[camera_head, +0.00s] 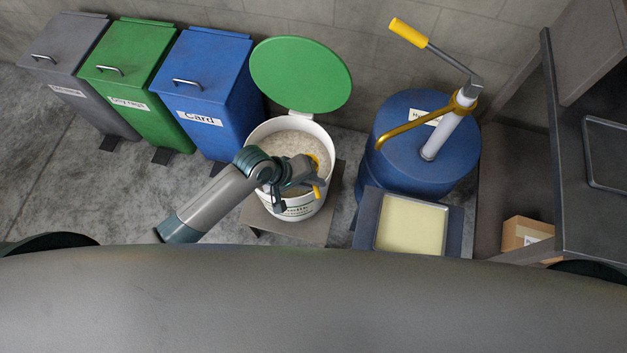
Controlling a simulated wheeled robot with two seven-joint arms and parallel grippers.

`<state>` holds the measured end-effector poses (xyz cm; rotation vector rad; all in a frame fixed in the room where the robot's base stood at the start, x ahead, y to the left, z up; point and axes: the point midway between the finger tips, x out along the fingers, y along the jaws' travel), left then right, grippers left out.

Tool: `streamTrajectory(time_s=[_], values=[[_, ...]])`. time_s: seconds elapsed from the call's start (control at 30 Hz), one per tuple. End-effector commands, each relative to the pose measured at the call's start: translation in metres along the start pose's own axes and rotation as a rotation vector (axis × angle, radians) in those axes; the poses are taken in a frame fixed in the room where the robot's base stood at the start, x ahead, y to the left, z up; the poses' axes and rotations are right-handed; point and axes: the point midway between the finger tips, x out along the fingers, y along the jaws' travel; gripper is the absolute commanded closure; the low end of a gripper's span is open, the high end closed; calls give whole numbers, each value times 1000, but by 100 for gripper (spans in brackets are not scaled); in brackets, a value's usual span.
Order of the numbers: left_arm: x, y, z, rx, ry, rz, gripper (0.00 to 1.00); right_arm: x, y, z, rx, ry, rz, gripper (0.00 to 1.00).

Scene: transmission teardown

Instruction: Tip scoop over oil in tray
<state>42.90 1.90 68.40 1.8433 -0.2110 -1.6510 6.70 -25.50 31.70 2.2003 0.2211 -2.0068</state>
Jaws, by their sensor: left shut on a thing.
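My left gripper (308,178) is over the open white bucket (293,207) of pale granules. It is shut on the scoop (317,190), of which only small yellow parts show beside the fingers. The scoop's bowl and whatever is in it are hidden or too small to make out. The metal tray (447,231) stands to the right of the bucket, apart from the gripper, with a flat pale-yellow layer of oil (410,226) in it. My right gripper is not in view.
The bucket's green lid (300,74) stands open behind it. A blue drum (397,130) with a yellow-handled pump (440,128) is behind the tray. Grey, green and blue bins (205,95) line the wall at left. A dark shelf unit (585,225) with a cardboard box (527,236) is at right.

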Motion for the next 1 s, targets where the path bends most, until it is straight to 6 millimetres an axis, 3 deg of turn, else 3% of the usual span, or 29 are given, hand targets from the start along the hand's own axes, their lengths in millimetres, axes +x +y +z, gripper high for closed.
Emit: streamTrajectory(time_s=[0.27,0.47,0.67,1.0], values=[[-2,0,-3,1,1,0,100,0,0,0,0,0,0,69],[-18,3,-17,7,0,1,100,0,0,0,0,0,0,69],[-53,8,-43,23,-7,0,100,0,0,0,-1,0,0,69],[-140,24,-85,77,-42,0,100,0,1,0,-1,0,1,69]])
